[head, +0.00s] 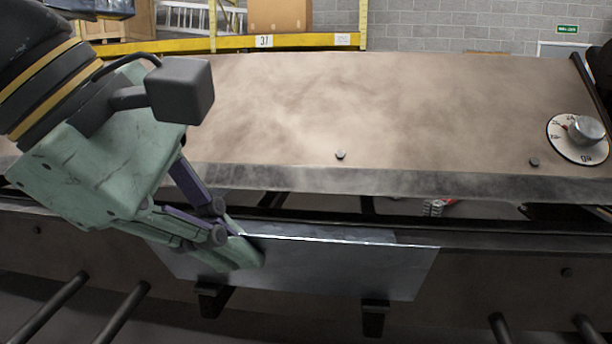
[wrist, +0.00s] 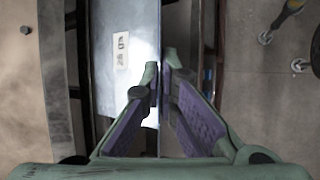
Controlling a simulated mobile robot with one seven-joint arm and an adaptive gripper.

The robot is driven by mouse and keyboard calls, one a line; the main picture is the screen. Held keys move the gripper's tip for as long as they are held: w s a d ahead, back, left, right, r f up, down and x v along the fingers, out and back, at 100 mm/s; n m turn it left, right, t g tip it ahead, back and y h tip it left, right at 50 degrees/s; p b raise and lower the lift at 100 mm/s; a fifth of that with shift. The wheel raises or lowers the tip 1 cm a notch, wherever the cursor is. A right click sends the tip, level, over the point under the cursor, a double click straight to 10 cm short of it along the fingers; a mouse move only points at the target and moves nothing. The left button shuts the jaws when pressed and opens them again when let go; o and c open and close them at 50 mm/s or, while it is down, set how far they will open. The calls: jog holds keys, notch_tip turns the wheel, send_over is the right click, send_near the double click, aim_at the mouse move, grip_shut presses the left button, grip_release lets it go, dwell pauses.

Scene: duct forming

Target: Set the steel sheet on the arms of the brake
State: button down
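The steel sheet (head: 340,267) is a thin, shiny grey-blue panel along the front of the brake (head: 390,110), its face tilted toward the head camera. The wrist view shows it (wrist: 110,25) with a small printed label. My gripper (head: 245,250) is at the sheet's upper edge, left of its middle. In the wrist view its fingertips (wrist: 160,72) are close together with the sheet's edge between them. Two black arms of the brake, left (head: 213,302) and right (head: 375,320), show below the sheet's lower edge. Their upper parts are hidden, so I cannot tell whether the sheet touches them.
A round dial with a knob (head: 584,131) is on the brake's right end. Dark bars stick out from the brake's front at lower left (head: 120,312) and lower right (head: 500,328). A yellow rack (head: 230,43) with boxes stands behind. Floor shows beside the brake (wrist: 250,100).

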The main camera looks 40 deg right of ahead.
jog(key=shift+f, duration=0.1)
jog(key=c, duration=1.7)
grip_release()
jog(key=v, duration=1.2)
